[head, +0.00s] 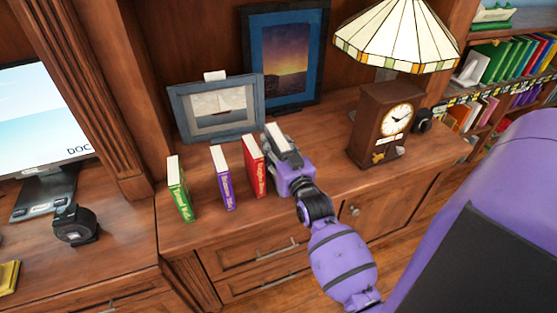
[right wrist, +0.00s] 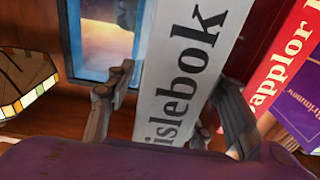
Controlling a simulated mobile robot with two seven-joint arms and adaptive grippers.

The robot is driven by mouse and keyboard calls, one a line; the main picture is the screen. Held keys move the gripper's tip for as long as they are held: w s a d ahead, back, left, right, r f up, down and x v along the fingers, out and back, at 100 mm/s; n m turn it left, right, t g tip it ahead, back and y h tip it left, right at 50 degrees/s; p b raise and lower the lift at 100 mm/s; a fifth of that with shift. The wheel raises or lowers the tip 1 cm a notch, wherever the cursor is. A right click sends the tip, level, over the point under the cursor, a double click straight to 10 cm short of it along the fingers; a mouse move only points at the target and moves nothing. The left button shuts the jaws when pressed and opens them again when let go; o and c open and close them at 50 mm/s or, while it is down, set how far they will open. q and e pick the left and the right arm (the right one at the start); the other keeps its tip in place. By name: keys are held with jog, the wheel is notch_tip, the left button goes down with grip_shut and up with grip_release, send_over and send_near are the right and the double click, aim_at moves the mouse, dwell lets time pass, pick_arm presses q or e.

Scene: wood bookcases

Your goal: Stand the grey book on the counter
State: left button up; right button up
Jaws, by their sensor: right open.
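The grey book (head: 278,137) is upright on or just over the counter (head: 320,165), at the right end of a row of books. Its lower part is hidden behind my right gripper (head: 284,158), so I cannot tell whether it touches the counter. In the right wrist view its pale spine (right wrist: 185,75) with dark lettering lies between the two fingers, one on each side. The right gripper is open around the book. My left gripper is not in view.
A red book (head: 253,167), a purple book (head: 222,178) and a green book (head: 179,189) stand to the left. Two framed pictures (head: 215,108) (head: 287,60) stand behind. A wooden clock (head: 375,130) and a lamp (head: 398,38) are to the right.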

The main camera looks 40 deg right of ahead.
grip_shut()
dwell(0.3)
jog(key=shift+r, duration=0.15)
jog(key=shift+r, duration=0.1)
